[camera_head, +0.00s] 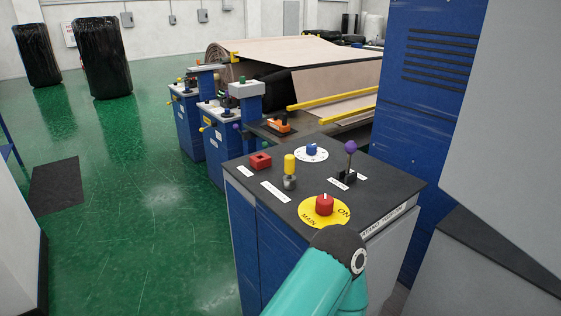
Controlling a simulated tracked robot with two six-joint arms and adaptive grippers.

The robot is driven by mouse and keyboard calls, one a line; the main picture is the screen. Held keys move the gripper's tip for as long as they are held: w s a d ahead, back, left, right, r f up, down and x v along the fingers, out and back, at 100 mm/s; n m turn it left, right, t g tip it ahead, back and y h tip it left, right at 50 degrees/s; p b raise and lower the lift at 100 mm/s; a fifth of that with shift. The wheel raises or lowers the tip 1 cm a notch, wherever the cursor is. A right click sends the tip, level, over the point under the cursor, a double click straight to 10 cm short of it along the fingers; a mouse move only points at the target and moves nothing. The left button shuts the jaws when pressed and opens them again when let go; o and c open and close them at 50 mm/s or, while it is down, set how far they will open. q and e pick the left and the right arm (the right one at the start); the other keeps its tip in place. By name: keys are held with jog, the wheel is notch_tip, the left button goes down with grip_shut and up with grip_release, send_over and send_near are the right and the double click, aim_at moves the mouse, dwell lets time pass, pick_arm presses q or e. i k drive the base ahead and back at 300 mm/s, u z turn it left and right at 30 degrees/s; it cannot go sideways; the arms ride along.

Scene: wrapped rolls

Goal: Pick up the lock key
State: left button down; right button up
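A control cabinet (415,187) with a dark top stands at front centre-right. A teal arm link of mine reaches up from the bottom edge in front of the cabinet. Neither gripper shows.
A purple-topped lever (351,148) and a blue dial (312,150) stand at the back of the cabinet top. More blue cabinets (218,150) stand behind. A tall blue panel (425,100) rises at right. Black wrapped rolls (107,57) stand far left. The green floor (130,210) at left is mostly clear.

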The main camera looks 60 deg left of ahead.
aim_at(289, 160)
jog(key=u, duration=0.05)
jog(key=k, duration=1.1)
jog(key=u, duration=3.55)
jog(key=k, duration=0.1)
jog(key=z, duration=1.75)
jog(key=i, duration=1)
jog(key=u, duration=0.05)
